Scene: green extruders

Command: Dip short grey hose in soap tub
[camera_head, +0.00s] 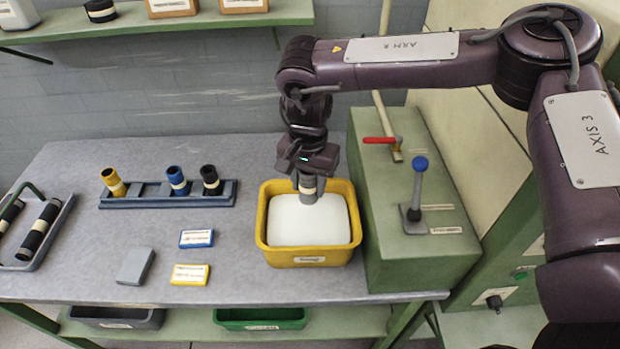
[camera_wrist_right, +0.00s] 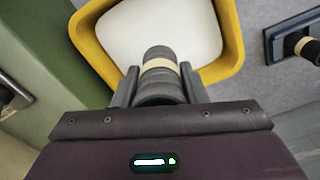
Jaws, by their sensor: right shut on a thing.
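The short grey hose (camera_head: 308,186) has a cream band and hangs upright from my right gripper (camera_head: 308,172). The gripper is shut on it above the soap tub (camera_head: 309,259). The tub is a yellow, labelled container filled with white soap (camera_head: 300,222). The hose's lower end is over the soap and looks close to its surface; I cannot tell whether it touches. In the right wrist view, the grey hose (camera_wrist_right: 160,83) sits between the two fingers (camera_wrist_right: 159,90), with the tub's yellow rim (camera_wrist_right: 232,40) and white soap beyond. My left gripper is not in view.
A rack (camera_head: 150,196) holds yellow, blue and black hoses. A tray (camera_head: 60,248) with dark hoses lies far left. Blue and yellow labelled blocks and a grey block (camera_head: 135,266) lie in front. A green machine with a blue-knobbed lever (camera_head: 419,190) stands close right of the tub.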

